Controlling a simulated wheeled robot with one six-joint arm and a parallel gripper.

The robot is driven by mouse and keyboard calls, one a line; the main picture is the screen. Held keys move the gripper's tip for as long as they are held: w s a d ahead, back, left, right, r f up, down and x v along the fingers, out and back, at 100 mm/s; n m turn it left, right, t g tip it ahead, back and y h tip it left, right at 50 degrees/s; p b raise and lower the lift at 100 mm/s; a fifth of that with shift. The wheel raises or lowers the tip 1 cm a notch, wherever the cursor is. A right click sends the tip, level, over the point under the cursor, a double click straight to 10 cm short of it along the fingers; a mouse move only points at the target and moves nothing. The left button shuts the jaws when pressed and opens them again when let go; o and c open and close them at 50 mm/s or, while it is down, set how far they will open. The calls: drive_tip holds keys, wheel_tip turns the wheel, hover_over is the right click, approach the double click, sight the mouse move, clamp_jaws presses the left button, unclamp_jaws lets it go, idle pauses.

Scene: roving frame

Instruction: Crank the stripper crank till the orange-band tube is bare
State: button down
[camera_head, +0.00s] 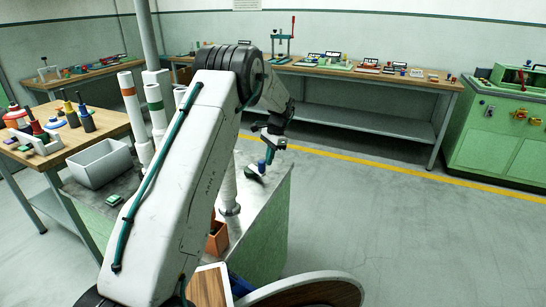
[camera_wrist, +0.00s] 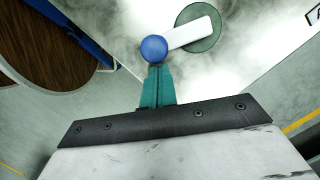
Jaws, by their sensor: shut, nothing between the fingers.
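The stripper crank shows in the wrist view as a white arm (camera_wrist: 192,33) on a round green hub (camera_wrist: 207,42), with a blue ball knob (camera_wrist: 153,49) at its end. In the head view its blue knob (camera_head: 261,165) stands over the grey bench top. My gripper (camera_wrist: 157,68) is shut and empty, its teal fingertips right at the knob's near side; I cannot tell whether they touch. In the head view my gripper (camera_head: 268,150) is just above the knob. The orange-band tube (camera_head: 128,92) stands upright at the left, white around its band; its lower part is partly hidden.
A green-band tube (camera_head: 154,106) stands beside it. A grey bin (camera_head: 100,165) and a small green block (camera_head: 114,200) are on the left. An orange-brown box (camera_head: 217,238) is near my arm. A long workbench (camera_head: 390,82) lines the back; open floor lies right.

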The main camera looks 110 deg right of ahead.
idle(0.4)
drive_tip(key=shift+w+a+m, duration=0.15)
drive_tip(key=shift+a+m, duration=0.05)
drive_tip(key=shift+m, duration=0.2)
drive_tip(key=shift+w+a+m, duration=0.1)
drive_tip(key=shift+m, duration=0.2)
